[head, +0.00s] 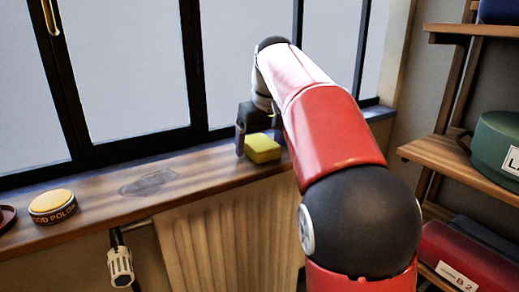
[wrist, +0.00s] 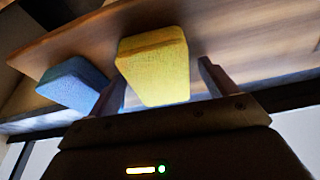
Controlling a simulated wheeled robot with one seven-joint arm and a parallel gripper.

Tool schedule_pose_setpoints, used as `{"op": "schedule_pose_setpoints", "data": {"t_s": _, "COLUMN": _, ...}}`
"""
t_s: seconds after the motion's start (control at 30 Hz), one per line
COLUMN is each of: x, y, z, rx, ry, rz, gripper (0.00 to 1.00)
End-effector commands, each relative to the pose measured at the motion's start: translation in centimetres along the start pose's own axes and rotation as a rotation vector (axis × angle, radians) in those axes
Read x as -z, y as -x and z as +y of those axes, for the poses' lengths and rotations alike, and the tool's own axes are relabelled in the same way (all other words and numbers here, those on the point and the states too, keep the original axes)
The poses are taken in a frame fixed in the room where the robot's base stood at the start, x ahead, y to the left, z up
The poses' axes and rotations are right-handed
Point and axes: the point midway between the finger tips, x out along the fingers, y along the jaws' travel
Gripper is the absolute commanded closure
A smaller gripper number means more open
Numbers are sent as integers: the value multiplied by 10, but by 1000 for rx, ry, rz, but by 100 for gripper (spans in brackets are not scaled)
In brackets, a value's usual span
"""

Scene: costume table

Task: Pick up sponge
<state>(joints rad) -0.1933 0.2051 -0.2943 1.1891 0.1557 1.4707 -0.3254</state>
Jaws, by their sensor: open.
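The yellow sponge (head: 263,148) lies on the wooden window sill, below my gripper (head: 258,138) in the head view. In the wrist view the sponge (wrist: 155,62) appears in the gap between the two fingers of my gripper (wrist: 163,75). The fingers are apart, one to each side of it, and I cannot tell whether either touches it. A blue block (wrist: 72,84) lies just left of the sponge in the wrist view, partly behind the left finger. I do not see the blue block in the head view, where my arm hides part of the sill.
A round yellow-topped tin (head: 52,206) stands at the left of the sill (head: 205,171), beside a dark stain (head: 149,183). A radiator (head: 228,235) and valve (head: 121,266) are below. Window frames rise behind. Wooden shelves (head: 465,165) with a green case (head: 497,140) stand right.

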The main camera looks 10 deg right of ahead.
Motion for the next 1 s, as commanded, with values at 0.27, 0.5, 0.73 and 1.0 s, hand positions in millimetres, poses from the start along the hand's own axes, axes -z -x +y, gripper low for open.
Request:
{"op": "schedule_pose_setpoints", "data": {"t_s": 0.27, "x": 0, "y": 0, "z": 0, "rx": 0, "ry": 0, "rz": 0, "gripper": 15}}
{"op": "schedule_pose_setpoints", "data": {"t_s": 0.5, "x": -1, "y": -2, "z": 0, "rx": 0, "ry": -1, "rz": -1, "gripper": 23}}
{"op": "schedule_pose_setpoints", "data": {"t_s": 0.73, "x": -1, "y": -3, "z": 0, "rx": 0, "ry": -1, "rz": -1, "gripper": 53}}
{"op": "schedule_pose_setpoints", "data": {"t_s": 1.0, "x": -1, "y": -3, "z": 0, "rx": -1, "ry": -1, "rz": -2, "gripper": 63}}
